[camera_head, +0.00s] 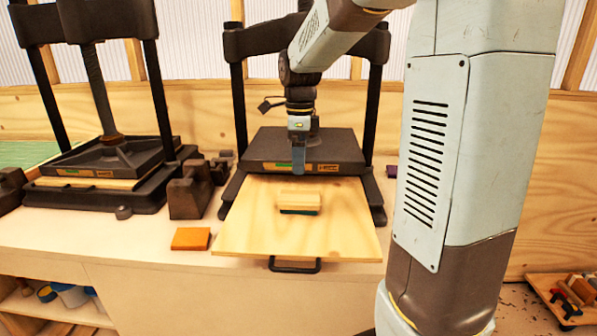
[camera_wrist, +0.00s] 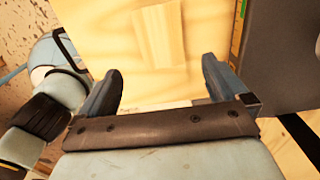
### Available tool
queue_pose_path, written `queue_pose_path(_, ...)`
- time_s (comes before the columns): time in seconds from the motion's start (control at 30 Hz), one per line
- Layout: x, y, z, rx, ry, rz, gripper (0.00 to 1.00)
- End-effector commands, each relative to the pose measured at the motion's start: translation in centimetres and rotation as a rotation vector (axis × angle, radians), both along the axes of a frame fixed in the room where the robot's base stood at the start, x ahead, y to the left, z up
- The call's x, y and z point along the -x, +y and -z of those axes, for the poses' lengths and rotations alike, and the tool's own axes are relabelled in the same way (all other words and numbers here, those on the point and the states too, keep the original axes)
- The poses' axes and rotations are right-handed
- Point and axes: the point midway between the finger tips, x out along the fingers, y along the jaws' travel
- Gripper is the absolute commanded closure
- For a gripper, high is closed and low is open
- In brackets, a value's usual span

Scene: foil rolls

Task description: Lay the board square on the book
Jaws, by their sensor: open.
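The pale wooden board (camera_head: 300,197) lies flat on top of the book (camera_head: 300,212), of which only a thin teal edge shows beneath it. In the head view the two look roughly in line. In the wrist view the board (camera_wrist: 158,35) hides the book, so I cannot tell how exactly their edges match. Both rest on a wooden sheet (camera_head: 250,232) that reaches out of the press. My gripper (camera_head: 298,168) is above and behind the board, in front of the press plate. In the wrist view my gripper (camera_wrist: 160,85) has its fingers wide apart, with nothing between them.
The dark press plate (camera_head: 262,150) is close behind my gripper, between black posts (camera_head: 239,105). A black handle (camera_head: 295,265) is at the sheet's front. An orange block (camera_head: 191,239) lies to the left, near dark metal blocks (camera_head: 188,195). A second press (camera_head: 105,165) stands farther left.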

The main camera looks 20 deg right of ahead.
Motion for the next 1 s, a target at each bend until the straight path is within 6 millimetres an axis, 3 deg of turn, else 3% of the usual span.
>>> queue_pose_path(0.2,0.3,0.0,-1.4,0.0,-0.006,-0.021,0.0)
queue_pose_path(0.37,2.3,0.0,-2.6,0.004,-0.048,-0.173,0.0)
queue_pose_path(0.73,10.2,0.0,-5.1,0.083,-0.198,-0.806,0.0)
queue_pose_path(1.0,15.8,0.0,-5.4,0.207,-0.281,-1.268,0.0)
